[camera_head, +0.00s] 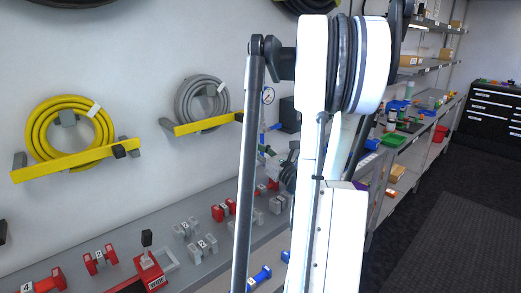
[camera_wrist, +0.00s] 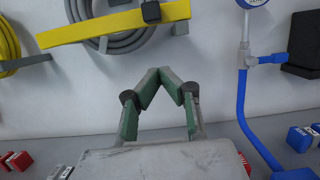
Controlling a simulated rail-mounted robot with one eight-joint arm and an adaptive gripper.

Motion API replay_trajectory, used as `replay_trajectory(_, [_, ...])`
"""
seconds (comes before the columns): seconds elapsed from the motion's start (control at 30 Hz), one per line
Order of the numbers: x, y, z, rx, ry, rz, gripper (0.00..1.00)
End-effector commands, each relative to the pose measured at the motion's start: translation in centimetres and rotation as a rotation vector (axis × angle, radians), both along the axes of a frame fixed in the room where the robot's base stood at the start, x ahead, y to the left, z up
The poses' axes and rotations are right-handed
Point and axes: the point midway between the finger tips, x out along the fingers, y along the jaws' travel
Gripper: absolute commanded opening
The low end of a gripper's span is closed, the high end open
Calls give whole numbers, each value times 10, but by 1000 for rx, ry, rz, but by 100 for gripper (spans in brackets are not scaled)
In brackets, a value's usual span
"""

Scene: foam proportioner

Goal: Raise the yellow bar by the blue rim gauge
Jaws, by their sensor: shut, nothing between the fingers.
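The yellow bar (camera_head: 205,124) nearest the blue-rimmed gauge (camera_head: 267,95) is on the wall in front of a coiled grey hose (camera_head: 200,104). It slopes slightly up to the right. In the wrist view the bar (camera_wrist: 105,27) crosses the upper left, with a black knob (camera_wrist: 151,12) near its right end. The gauge (camera_wrist: 252,3) is cut off at the top, to the right of the bar. My gripper (camera_wrist: 168,73) is shut and empty, its green fingertips together below the bar's right part and apart from it in the picture.
A second yellow bar (camera_head: 75,160) crosses a yellow hose coil to the left. A blue pipe (camera_wrist: 241,105) runs down from the gauge, right of my gripper. The grey bench (camera_head: 115,235) below holds red and grey blocks. Bare wall lies around my fingertips.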

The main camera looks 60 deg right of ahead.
Motion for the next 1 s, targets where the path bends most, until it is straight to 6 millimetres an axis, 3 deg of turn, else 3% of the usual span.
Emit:
replay_trajectory(0.3, [55, -17, 16, 0, 0, 3, 0])
replay_trajectory(0.6, [51, -17, 50, -1, 0, 0, 0])
replay_trajectory(1.0, [51, -16, 53, -1, 0, 0, 0])
